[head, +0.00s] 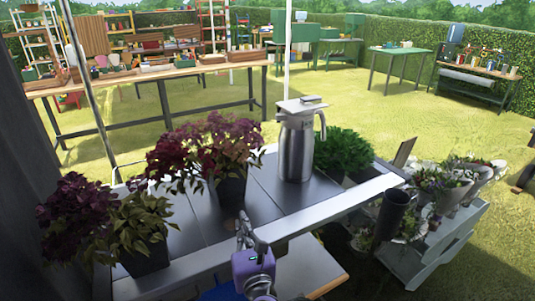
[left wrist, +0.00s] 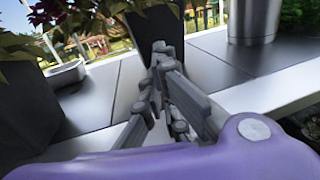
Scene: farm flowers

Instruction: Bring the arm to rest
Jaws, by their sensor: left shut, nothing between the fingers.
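My left gripper (head: 243,220) is at the front edge of the grey table (head: 283,205), with its purple wrist low in the head view. In the left wrist view my left gripper (left wrist: 160,50) has its fingers together with nothing between them. A black pot (head: 231,190) with a purple-leaved plant (head: 215,148) stands just beyond the fingertips. The pot (left wrist: 155,30) also shows behind the fingers in the left wrist view, and I cannot tell if they touch it. My right gripper is not in view.
A metal pitcher (head: 297,142) and a green plant (head: 343,150) stand to the right on the table. Another dark pot (head: 145,258) with a purple and green plant stands at the left. A tiered stand (head: 445,240) with flower pots is at the right.

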